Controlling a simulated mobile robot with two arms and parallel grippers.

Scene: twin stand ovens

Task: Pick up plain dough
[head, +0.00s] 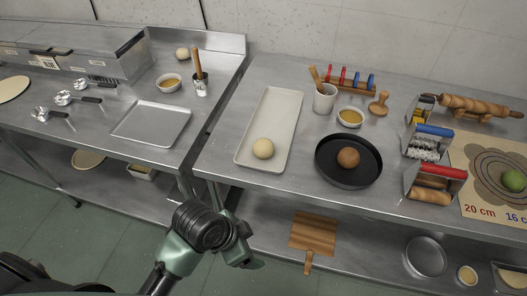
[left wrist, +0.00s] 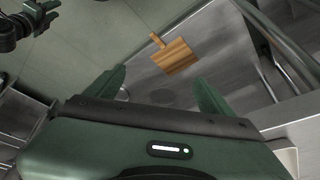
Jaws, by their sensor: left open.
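A plain pale dough ball (head: 263,148) sits near the front end of a long light tray (head: 274,108) on the right-hand steel table. Another pale ball (head: 182,53) lies at the back of the left table. A brown ball (head: 348,157) sits in a round black pan (head: 332,178), and a green ball (head: 514,180) is on the printed mat. My left gripper (head: 243,228) is in front of the right table's left end, apart from the dough. In the left wrist view its fingers (left wrist: 160,78) are spread with nothing between them.
The right table's front edge lies between my left gripper and the tray. A cup with a wooden tool (head: 325,98), a small bowl (head: 350,117) and roller tools (head: 428,142) stand to the tray's right. A wooden peel (head: 313,235) lies on the lower shelf.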

